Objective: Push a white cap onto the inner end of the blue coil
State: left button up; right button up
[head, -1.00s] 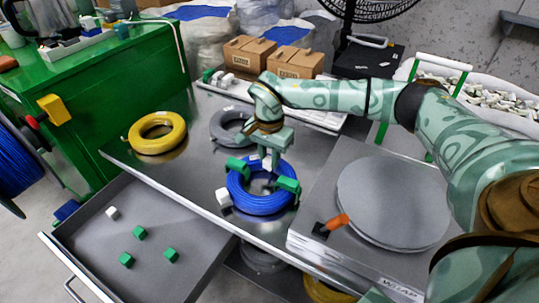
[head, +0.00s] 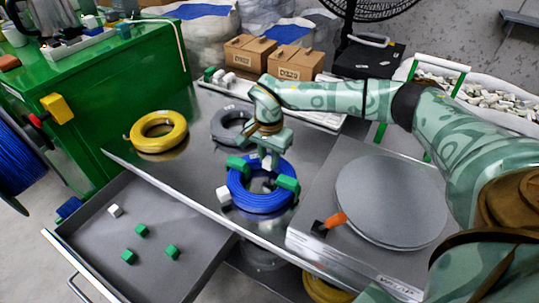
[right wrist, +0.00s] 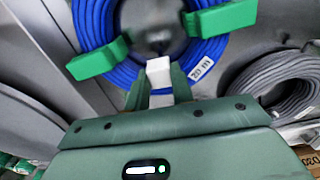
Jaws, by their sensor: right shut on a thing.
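The blue coil (head: 262,203) lies flat on the steel table with green clips around it. A white cap (head: 223,195) sits at the coil's left outer side. My right gripper (head: 268,163) points down over the far part of the coil, near its open middle. In the right wrist view my right gripper (right wrist: 160,90) is shut on another white cap (right wrist: 158,70), at the inner edge of the blue coil (right wrist: 100,30). I cannot tell whether this cap is on the coil's inner end, which is hidden. My left gripper is not in view.
A yellow coil (head: 158,132) and a grey coil (head: 225,126) lie on the steel table (head: 190,165). A round grey plate (head: 388,202) is at right. An open drawer (head: 90,240) at lower left holds one white and several green caps.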

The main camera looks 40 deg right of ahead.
aim_at(269, 159)
pick_arm(q)
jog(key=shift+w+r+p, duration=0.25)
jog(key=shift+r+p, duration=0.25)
jog(key=shift+p, duration=0.05)
pick_arm(e)
jog(key=shift+f, duration=0.5)
dwell(0.4)
jog(key=shift+f, duration=0.25)
dwell(0.5)
jog(key=o, duration=1.2)
notch_tip(269, 159, up, 7)
jog(key=p, duration=0.5)
jog(key=shift+r, duration=0.1)
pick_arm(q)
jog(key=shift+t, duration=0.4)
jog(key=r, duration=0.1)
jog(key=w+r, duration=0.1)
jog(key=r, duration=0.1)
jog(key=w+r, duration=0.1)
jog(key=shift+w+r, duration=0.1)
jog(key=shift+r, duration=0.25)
